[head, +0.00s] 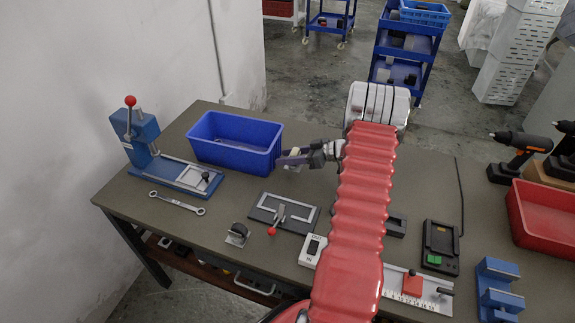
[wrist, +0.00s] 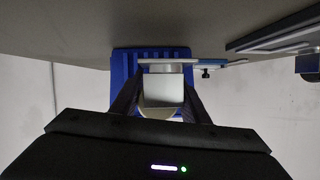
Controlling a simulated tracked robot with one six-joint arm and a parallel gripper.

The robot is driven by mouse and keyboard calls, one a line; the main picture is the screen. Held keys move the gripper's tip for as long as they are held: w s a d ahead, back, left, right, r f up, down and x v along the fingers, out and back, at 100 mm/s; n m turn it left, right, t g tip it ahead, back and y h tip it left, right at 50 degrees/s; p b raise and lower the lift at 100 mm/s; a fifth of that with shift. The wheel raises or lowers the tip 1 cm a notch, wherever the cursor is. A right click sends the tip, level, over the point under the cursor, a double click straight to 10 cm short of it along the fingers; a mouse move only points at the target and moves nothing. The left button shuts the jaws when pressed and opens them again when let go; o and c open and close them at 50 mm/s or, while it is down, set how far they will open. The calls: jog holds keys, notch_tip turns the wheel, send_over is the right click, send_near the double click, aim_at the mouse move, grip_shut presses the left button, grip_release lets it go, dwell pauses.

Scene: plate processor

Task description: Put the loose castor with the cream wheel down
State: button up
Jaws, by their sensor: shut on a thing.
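My gripper (head: 291,158) is shut on the loose castor with the cream wheel, and its fingers (wrist: 160,100) close in from both sides in the wrist view. The castor (wrist: 164,88) shows there as a pale block-like face with a cream curve below it. In the head view it is small and mostly hidden by the fingers. It is held above the table, just right of the blue bin (head: 228,153). Another castor with a dark wheel (head: 237,234) lies on the table nearer the front.
A blue press with a red knob (head: 145,135) and a wrench (head: 177,202) are at the left. A clamp fixture with a red ball (head: 283,212) is in the middle. A charger (head: 440,245) and red tray (head: 545,215) are right. Bare table (head: 215,215) lies between wrench and fixture.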

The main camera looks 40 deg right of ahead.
jog(key=shift+f, duration=1.85)
jog(key=shift+f, duration=0.1)
jog(key=o, duration=1.2)
jog(key=shift+o, duration=0.2)
jog(key=shift+s, duration=0.1)
jog(key=v, duration=1.2)
